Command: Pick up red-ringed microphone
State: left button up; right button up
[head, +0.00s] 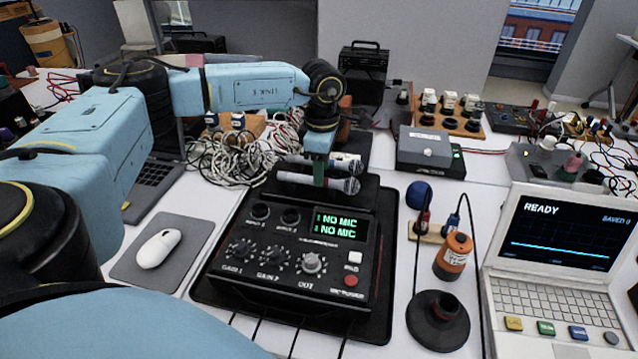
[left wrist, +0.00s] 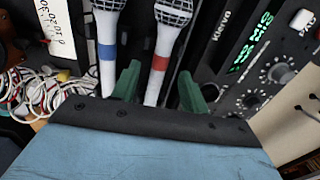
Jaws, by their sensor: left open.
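The red-ringed microphone (left wrist: 161,62) has a white body, a red band and a silver mesh head. In the left wrist view it lies between the two green fingers of my left gripper (left wrist: 160,74), which is open, with gaps on both sides. In the head view it seems to be the nearer microphone (head: 341,184) on the black rest behind the mixer, and my left gripper (head: 320,172) hides its middle. The blue-ringed microphone (left wrist: 107,48) lies parallel, just outside the left finger. My right gripper is not in view.
The black mixer (head: 285,285) stands in front, its display reading NO MIC twice. A cable tangle (head: 225,165) lies left of the rest. A mouse (head: 158,249), an orange canister (head: 453,256), a round black stand (head: 437,320) and a white laptop (head: 560,245) are around.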

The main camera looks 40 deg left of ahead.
pick_arm(q)
notch_tip(320, 180, down, 3)
jog(key=shift+r, duration=0.15)
grip_shut()
jog(key=shift+r, duration=0.15)
